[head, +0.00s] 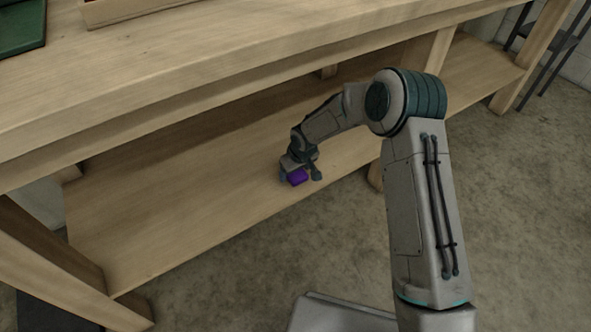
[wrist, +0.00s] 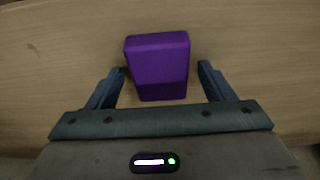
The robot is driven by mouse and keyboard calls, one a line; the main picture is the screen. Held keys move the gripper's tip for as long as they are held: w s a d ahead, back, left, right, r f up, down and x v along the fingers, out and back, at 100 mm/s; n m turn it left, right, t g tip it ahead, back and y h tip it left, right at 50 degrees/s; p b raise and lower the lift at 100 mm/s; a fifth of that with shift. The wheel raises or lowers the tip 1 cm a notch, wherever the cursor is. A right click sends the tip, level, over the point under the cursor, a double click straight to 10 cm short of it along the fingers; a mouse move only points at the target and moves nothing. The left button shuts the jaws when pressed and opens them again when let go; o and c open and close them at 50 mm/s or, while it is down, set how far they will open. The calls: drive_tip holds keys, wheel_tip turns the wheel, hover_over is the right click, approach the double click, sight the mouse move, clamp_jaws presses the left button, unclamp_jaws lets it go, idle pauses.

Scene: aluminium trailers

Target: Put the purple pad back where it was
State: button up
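The purple pad (head: 298,176) is a small block on the lower wooden shelf (head: 170,215) of the bench, close to the shelf's front edge. In the wrist view the pad (wrist: 158,62) lies ahead of my gripper (wrist: 162,76), with its near end between the two fingers. A gap shows on each side, so the fingers are apart and do not visibly touch it. In the head view my gripper (head: 300,172) is low over the shelf at the pad and partly hides it.
The bench top (head: 200,60) overhangs the lower shelf. A green item (head: 22,25) and a shallow tray (head: 120,12) are on the top at the upper left. The shelf left of the pad is clear. Bench legs (head: 432,60) and concrete floor are to the right.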

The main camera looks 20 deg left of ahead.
drive_tip(key=shift+r, duration=0.15)
drive_tip(key=shift+r+p, duration=0.3)
drive_tip(key=shift+r, duration=0.05)
drive_tip(key=p+v, duration=0.4)
drive_tip(key=v, duration=0.7)
drive_tip(key=shift+r, duration=0.2)
drive_tip(key=shift+s+d, duration=0.1)
drive_tip(key=shift+d, duration=0.05)
